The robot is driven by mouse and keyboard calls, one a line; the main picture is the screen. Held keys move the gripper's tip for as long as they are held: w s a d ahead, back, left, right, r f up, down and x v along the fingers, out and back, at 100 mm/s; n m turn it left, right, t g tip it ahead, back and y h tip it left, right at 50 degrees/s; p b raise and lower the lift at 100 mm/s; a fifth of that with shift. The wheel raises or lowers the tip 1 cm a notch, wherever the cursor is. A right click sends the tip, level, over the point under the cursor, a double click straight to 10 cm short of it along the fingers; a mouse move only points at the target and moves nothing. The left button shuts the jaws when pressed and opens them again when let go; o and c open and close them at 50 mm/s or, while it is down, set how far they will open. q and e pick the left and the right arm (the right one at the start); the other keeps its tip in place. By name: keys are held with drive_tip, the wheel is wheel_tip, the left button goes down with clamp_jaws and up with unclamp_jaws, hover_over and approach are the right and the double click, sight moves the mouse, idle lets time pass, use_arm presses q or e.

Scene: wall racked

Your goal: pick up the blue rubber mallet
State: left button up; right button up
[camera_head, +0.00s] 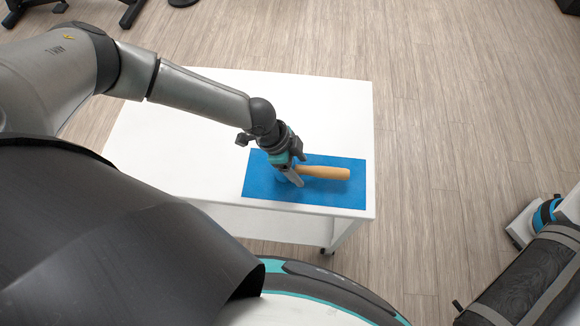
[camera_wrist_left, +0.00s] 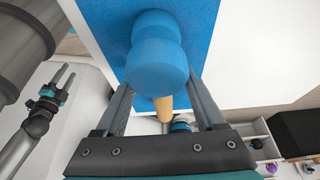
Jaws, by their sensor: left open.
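The blue rubber mallet lies on a blue mat (camera_head: 262,182) on a white table. Its light wooden handle (camera_head: 328,172) points right in the head view, while the gripper mostly hides its head. In the left wrist view the rounded blue mallet head (camera_wrist_left: 157,50) is close, with the handle below it. My left gripper (camera_head: 299,171) is open over the mallet, its fingers (camera_wrist_left: 158,84) either side of the handle near the head. I cannot tell whether they touch it. My right gripper (camera_wrist_left: 66,71) shows at the left of the wrist view, open and empty, away from the table.
The white table top (camera_head: 320,105) is clear behind the mat and to its left. The mat lies near the table's front right corner. A lower shelf (camera_head: 265,222) is under the top. Open wooden floor (camera_head: 450,150) lies to the right.

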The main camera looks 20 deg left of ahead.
use_arm(q)
drive_tip(key=shift+x, duration=0.9)
drive_tip(key=shift+r, duration=0.1)
clamp_jaws()
